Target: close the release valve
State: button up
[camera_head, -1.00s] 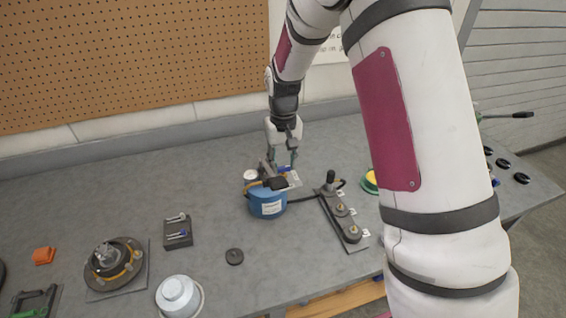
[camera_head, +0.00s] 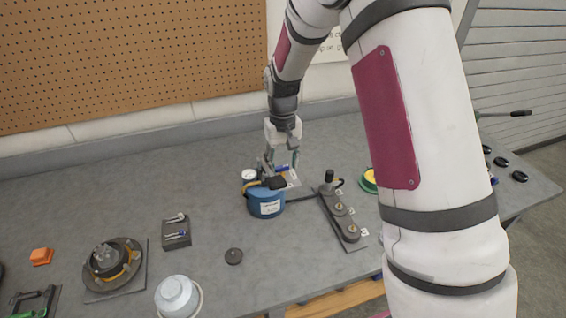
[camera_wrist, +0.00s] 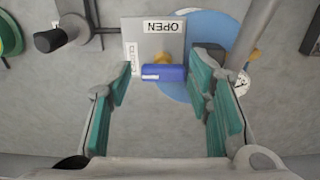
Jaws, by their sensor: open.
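The release valve shows in the wrist view as a blue handle (camera_wrist: 164,73) on a brass stem, in front of a grey plate (camera_wrist: 150,40) with an "OPEN" label at one edge and another label along its side. The handle lies parallel to the "OPEN" edge. The valve sits at the blue tank (camera_head: 265,207), which also shows in the wrist view (camera_wrist: 213,25). My gripper (camera_wrist: 165,90) is open, its teal finger pads on either side of the blue handle and apart from it. In the head view my gripper (camera_head: 283,165) is over the back of the tank.
A pressure gauge (camera_head: 249,175) stands beside the tank. The bench behind is clear.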

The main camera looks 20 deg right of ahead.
aim_at(282, 167)
jog(key=shift+w+a+r, duration=0.1)
jog(key=shift+a, duration=0.15)
jog(key=shift+r, duration=0.5)
notch_tip(282, 167, up, 6)
jog(key=shift+d+f, duration=0.1)
jog(key=shift+f, duration=0.1)
jog(key=shift+d+r, duration=0.1)
jog(key=shift+r, duration=0.55)
jog(key=s+r+t, duration=0.3)
jog(key=s+r, duration=1.1)
jog(key=r, duration=0.1)
jog(key=s+r+t, duration=0.1)
jog(key=s+t, duration=0.1)
jog(key=s, duration=1.3)
jog(key=shift+d+r+t, duration=0.15)
jog(key=shift+r+t, duration=0.15)
jog(key=shift+r, duration=0.05)
